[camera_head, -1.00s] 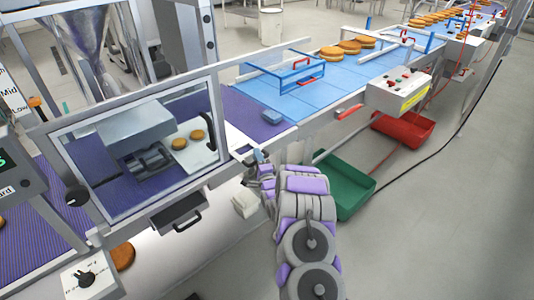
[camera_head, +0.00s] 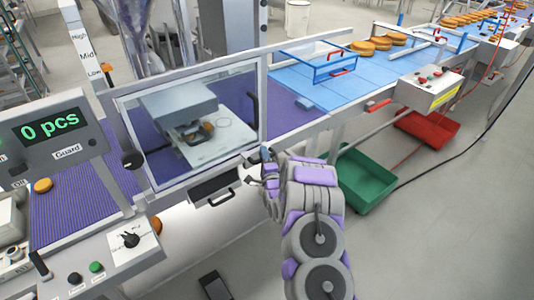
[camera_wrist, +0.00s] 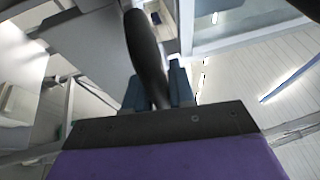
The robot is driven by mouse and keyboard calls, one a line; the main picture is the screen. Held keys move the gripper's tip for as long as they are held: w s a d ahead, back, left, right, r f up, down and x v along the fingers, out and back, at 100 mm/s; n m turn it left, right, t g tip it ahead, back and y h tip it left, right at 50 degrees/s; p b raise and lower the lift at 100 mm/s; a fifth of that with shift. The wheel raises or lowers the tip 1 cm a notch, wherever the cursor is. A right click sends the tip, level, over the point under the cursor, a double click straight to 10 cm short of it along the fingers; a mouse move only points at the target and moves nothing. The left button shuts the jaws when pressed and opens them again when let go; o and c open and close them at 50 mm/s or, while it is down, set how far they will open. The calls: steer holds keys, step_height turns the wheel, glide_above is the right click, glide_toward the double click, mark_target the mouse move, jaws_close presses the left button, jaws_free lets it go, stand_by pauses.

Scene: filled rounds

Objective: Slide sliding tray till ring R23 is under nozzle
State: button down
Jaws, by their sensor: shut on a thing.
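The white sliding tray (camera_head: 228,146) lies behind the clear guard window, partly under the grey nozzle head (camera_head: 180,104). An orange-brown round (camera_head: 207,128) on the tray sits at the head's right edge, partly covered by it. A faint empty ring outline shows to its right. I cannot read any ring label, and the nozzle tip is hidden. My gripper (camera_head: 266,168) is at the right end of the guard frame, at the tray's outer side. In the wrist view its blue fingers (camera_wrist: 156,92) are shut around a dark handle (camera_wrist: 144,45).
The guard frame (camera_head: 190,190) stands close left of my gripper. A control panel reading "0 pcs" (camera_head: 52,124) is at left. A blue conveyor (camera_head: 335,85) with rounds runs right. A green bin (camera_head: 362,180) and a red bin (camera_head: 428,127) are below it.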

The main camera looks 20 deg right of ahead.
steer(key=shift+d+f, duration=0.2)
steer(key=c, duration=1.3)
jaws_free()
steer(key=shift+w+d+f, duration=0.15)
steer(key=shift+d, duration=0.2)
steer(key=shift+o, duration=1.2)
steer(key=shift+w+d, duration=0.15)
steer(key=shift+d, duration=0.25)
steer(key=s+f, duration=0.2)
steer(key=s, duration=1.5)
steer(key=shift+a+f+p, duration=0.35)
steer(key=shift+a, duration=0.1)
steer(key=shift+s+a, duration=0.1)
steer(key=shift+a, duration=0.1)
